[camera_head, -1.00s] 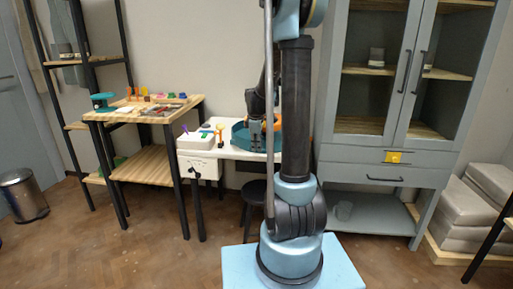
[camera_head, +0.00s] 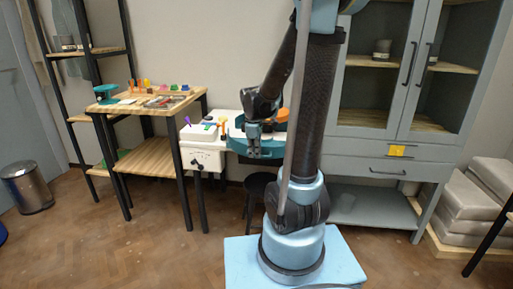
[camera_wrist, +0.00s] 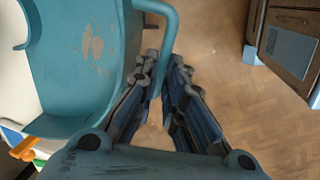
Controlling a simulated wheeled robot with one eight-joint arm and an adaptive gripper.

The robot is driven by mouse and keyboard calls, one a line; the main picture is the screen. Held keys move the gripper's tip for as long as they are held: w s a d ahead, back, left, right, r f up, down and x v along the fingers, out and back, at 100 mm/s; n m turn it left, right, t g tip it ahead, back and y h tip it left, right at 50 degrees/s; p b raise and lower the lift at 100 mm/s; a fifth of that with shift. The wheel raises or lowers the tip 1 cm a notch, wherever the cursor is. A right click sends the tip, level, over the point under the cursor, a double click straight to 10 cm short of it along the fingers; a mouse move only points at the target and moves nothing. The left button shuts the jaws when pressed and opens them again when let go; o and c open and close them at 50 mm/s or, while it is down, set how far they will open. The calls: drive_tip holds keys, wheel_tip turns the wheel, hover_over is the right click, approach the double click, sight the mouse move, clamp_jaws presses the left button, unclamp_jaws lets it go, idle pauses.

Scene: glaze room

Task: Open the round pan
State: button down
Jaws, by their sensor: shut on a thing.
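The round pan (camera_head: 236,143) is a teal basin on the white-topped wheel table in the head view, partly behind my arm. In the wrist view its worn, curved wall (camera_wrist: 85,60) fills the upper left. A teal bar handle (camera_wrist: 170,35) curves out from its right side. My gripper (camera_wrist: 160,85) is shut on this handle, with a finger on each side of it. In the head view my gripper (camera_head: 254,151) is at the front of the pan. The far side of the pan is hidden by my arm.
A white box (camera_head: 203,140) with small tools on top is left of the pan. A wooden table (camera_head: 150,110) with coloured pieces stands further left. A grey cabinet (camera_head: 372,158) stands right, and a dark stool (camera_head: 259,184) is below. The floor in front is mostly clear.

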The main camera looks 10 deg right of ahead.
drive_tip(key=shift+s+a, duration=0.25)
drive_tip(key=shift+s, duration=0.4)
drive_tip(key=shift+s+a, duration=0.2)
drive_tip(key=shift+s, duration=0.4)
drive_tip(key=c, duration=2)
unclamp_jaws()
drive_tip(key=shift+o, duration=0.2)
drive_tip(key=shift+r, duration=0.15)
wheel_tip(320, 180, up, 12)
drive_tip(key=s, duration=0.2)
drive_tip(key=shift+a+f, duration=0.25)
drive_tip(key=shift+a, duration=0.1)
